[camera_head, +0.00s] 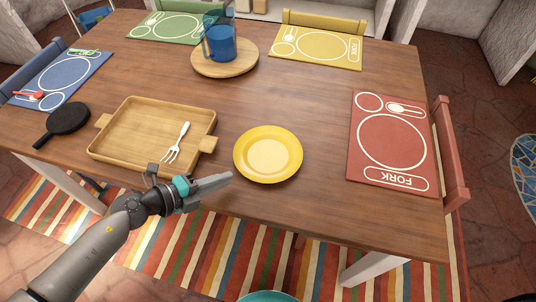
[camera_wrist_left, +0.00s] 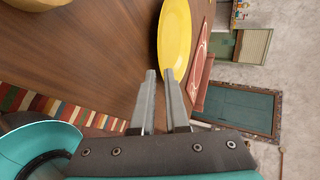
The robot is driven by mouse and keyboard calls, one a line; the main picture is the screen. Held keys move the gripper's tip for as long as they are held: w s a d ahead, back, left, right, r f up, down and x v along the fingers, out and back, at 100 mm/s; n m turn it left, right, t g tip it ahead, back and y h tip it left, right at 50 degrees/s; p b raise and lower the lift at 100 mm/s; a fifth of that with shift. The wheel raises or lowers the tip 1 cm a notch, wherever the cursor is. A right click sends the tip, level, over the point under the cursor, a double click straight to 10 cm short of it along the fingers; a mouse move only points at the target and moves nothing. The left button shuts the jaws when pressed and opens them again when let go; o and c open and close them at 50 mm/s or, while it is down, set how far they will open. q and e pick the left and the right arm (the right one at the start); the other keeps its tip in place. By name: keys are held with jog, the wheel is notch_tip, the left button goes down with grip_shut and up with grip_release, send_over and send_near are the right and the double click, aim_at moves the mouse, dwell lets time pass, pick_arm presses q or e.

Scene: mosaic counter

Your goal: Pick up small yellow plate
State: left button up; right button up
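The small yellow plate (camera_head: 268,154) lies flat on the wooden table, right of the tray and near the front edge. My left gripper (camera_head: 230,176) is just off the plate's lower-left rim, with its fingers pointing right. In the left wrist view the plate (camera_wrist_left: 174,35) is seen nearly edge-on, ahead of the fingertips (camera_wrist_left: 159,74). A narrow gap shows between the two fingers, and nothing is held in it. The plate's near rim is close to the right finger in that view; I cannot tell if they touch. My right gripper is not in view.
A wooden tray (camera_head: 125,115) with a white fork (camera_head: 176,143) stands left of the plate. A black pan (camera_head: 68,118) lies farther left. A red placemat (camera_head: 365,165) is at the right. A blue jug (camera_head: 221,42) stands at the back. The table around the plate is clear.

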aim_at(243, 174)
pick_arm(q)
jog(key=b+x, duration=0.1)
jog(key=x, duration=0.4)
jog(key=shift+d, duration=0.25)
jog(key=shift+c, duration=0.3)
grip_shut()
jog(key=shift+r, duration=0.2)
dwell(1.0)
